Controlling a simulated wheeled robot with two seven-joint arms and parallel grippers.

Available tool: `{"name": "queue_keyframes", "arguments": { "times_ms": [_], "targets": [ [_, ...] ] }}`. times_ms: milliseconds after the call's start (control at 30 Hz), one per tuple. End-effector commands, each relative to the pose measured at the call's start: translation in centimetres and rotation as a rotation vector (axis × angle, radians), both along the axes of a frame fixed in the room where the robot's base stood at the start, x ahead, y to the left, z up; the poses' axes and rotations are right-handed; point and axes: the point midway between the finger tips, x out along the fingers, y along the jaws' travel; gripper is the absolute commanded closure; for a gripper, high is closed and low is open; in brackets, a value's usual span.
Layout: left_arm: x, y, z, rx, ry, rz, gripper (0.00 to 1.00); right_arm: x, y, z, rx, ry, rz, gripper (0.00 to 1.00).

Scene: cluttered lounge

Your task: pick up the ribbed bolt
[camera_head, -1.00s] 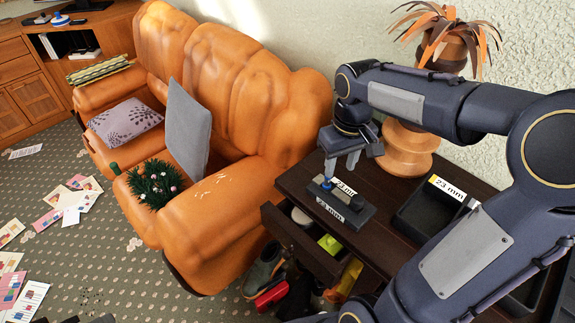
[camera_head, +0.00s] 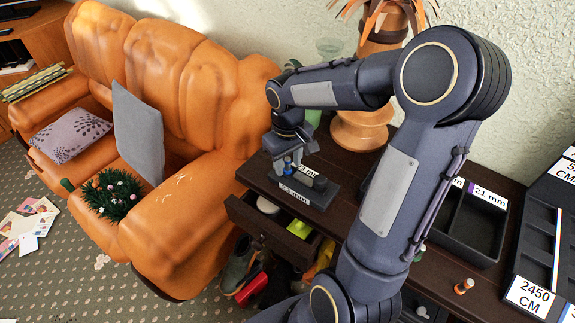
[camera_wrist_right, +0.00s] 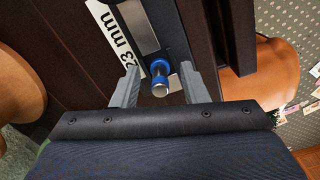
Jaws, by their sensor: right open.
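The bolt (camera_wrist_right: 160,78), with blue rings and a silvery end, stands in a dark holder block (camera_head: 324,196) labelled "23 mm" on the dark brown cabinet. In the head view only a small blue part of the bolt (camera_head: 288,163) shows beneath my wrist. My right gripper (camera_wrist_right: 160,84) is open, with one grey finger on each side of the bolt. A gap shows between the bolt and each finger in the wrist view. In the head view the right gripper (camera_head: 290,168) is low over the block and partly hides it. My left gripper is not in view.
A black tray (camera_head: 482,240) labelled "21 mm" and a larger "2450 CM" case (camera_head: 540,265) stand to the right. A small orange-topped piece (camera_head: 463,286) stands near the front edge. A wooden vase (camera_head: 362,128) is behind my arm. The cabinet's drawer (camera_head: 262,228) is open.

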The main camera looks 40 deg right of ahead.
Motion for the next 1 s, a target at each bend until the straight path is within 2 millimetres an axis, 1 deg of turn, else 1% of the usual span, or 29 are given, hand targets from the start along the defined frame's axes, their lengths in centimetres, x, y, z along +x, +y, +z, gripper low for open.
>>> {"name": "queue_keyframes", "arguments": {
  "times_ms": [33, 67, 300, 367, 633, 767, 867, 1000],
  "targets": [
    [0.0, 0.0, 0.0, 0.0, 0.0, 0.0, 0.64, 0.0, 0.0, 0.0, 0.0, 0.0, 0.0, 0.6],
    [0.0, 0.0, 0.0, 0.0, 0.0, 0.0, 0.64, 0.0, 0.0, 0.0, 0.0, 0.0, 0.0, 0.62],
    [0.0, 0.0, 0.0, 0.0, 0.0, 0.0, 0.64, 0.0, 0.0, 0.0, 0.0, 0.0, 0.0, 0.94],
    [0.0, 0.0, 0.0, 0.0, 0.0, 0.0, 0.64, 0.0, 0.0, 0.0, 0.0, 0.0, 0.0, 1.0],
    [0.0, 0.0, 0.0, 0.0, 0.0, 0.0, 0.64, 0.0, 0.0, 0.1, 0.0, -0.001, 0.0, 1.0],
    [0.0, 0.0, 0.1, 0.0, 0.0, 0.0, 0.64, 0.1, 0.0, 0.6, 0.0, -0.003, -0.001, 1.0],
    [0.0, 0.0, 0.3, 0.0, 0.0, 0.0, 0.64, 0.1, 0.0, 1.5, -0.001, -0.003, -0.001, 1.0],
    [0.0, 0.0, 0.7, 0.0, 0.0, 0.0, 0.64, -0.1, 0.2, 3.8, -0.001, -0.006, 0.001, 1.0]
  ]
}}
